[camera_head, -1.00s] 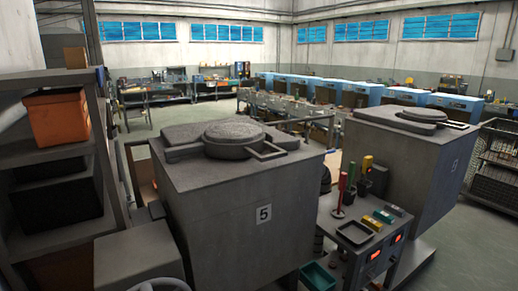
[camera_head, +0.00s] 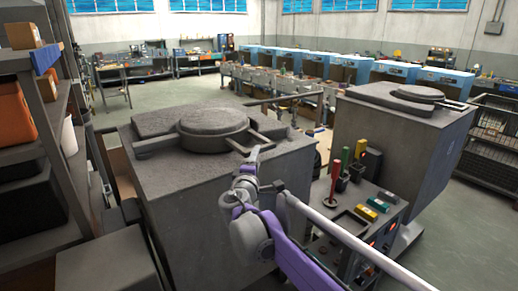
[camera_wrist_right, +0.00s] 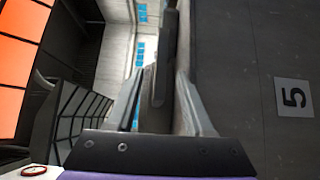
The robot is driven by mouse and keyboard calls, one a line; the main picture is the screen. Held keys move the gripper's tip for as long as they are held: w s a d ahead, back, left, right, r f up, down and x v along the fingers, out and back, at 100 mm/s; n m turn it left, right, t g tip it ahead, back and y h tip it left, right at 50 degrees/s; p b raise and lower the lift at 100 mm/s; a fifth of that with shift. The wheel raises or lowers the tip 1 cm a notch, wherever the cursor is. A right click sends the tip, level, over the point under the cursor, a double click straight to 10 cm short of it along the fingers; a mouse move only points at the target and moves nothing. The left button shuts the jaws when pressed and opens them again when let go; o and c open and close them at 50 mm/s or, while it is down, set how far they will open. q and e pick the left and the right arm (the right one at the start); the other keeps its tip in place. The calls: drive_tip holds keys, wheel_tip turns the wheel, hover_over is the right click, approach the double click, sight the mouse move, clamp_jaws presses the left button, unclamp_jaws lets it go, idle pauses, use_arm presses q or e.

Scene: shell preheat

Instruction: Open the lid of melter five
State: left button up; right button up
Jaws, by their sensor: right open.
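Melter five (camera_head: 190,215) is a big grey box in the left middle of the head view. Its number label shows in the right wrist view (camera_wrist_right: 293,97). Its round lid (camera_head: 212,125) lies flat and closed on top, with a bar handle (camera_head: 272,132) sticking out to the right. My right gripper (camera_head: 254,156) is at the melter's top front edge, close to the handle. In the right wrist view its fingers (camera_wrist_right: 165,105) are apart, with a dark bar, seemingly the handle, in line between them. Contact cannot be told. My left gripper is out of view.
A second melter (camera_head: 395,145) stands to the right. Between them is a control bench (camera_head: 350,235) with upright red and green handles and small coloured blocks. A shelf (camera_head: 40,150) with bins stands close on the left.

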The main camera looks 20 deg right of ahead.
drive_tip(key=x, duration=0.6)
drive_tip(key=shift+w+d+p, duration=0.15)
drive_tip(key=shift+w+p, duration=0.15)
drive_tip(key=shift+w, duration=0.1)
clamp_jaws()
idle(1.0)
